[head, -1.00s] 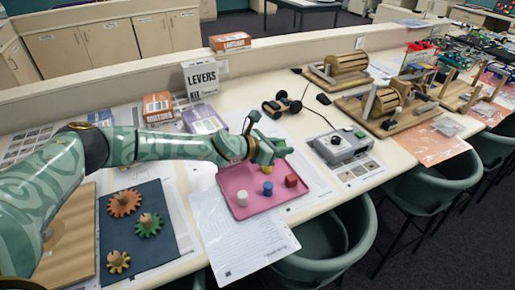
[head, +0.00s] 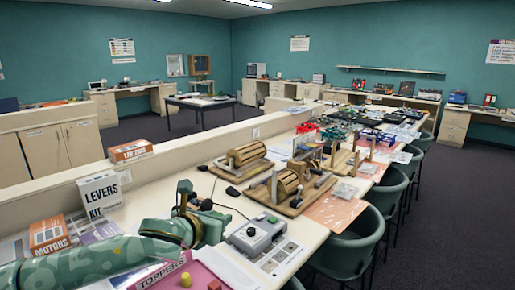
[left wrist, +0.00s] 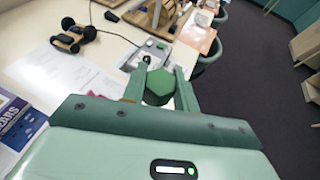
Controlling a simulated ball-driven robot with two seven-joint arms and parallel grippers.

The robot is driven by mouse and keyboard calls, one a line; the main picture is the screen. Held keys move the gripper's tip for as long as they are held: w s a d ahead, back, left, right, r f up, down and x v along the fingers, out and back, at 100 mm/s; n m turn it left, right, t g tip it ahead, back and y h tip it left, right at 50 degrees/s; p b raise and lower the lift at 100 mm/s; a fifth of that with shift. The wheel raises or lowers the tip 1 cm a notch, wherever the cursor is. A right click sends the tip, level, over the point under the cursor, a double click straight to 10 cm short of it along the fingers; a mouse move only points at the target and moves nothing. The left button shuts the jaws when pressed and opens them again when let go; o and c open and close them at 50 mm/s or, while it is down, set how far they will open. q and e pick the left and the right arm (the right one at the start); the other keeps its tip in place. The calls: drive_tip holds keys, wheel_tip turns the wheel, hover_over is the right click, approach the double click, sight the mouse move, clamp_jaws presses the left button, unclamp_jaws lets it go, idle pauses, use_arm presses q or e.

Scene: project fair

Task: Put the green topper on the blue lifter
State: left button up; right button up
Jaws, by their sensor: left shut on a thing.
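The green topper (left wrist: 158,86), a six-sided block, is held between the two fingers of my left gripper (left wrist: 160,74) in the left wrist view. In the head view my left gripper (head: 196,208) is above the bench, beyond the pink toppers tray (head: 205,272), and hides its own grip. A yellow topper (head: 186,281) and a red topper (head: 214,285) show on the tray at the bottom edge. I cannot make out a blue lifter for certain in either view. My right gripper is not in view.
A grey control box (head: 257,235) stands on the bench to the right of the left gripper. Wooden crank machines (head: 290,190) stand behind it. The levers kit box (head: 100,193) and motors box (head: 49,236) are at left. Green chairs (head: 352,245) line the right edge.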

use_arm(q)
drive_tip(key=s+a+n+t+y+b, duration=0.1)
drive_tip(key=s+a+n+y, duration=0.1)
drive_tip(key=s+a, duration=0.3)
drive_tip(key=s+a+n+y, duration=0.2)
drive_tip(key=s+a, duration=0.1)
drive_tip(key=s, duration=0.4)
drive_tip(key=s+a+f+y, duration=0.1)
drive_tip(key=s+a+f, duration=0.2)
drive_tip(key=f, duration=0.3)
drive_tip(key=shift+s+f+b, duration=0.15)
drive_tip(key=shift+s+b, duration=0.15)
drive_tip(key=shift+s, duration=0.5)
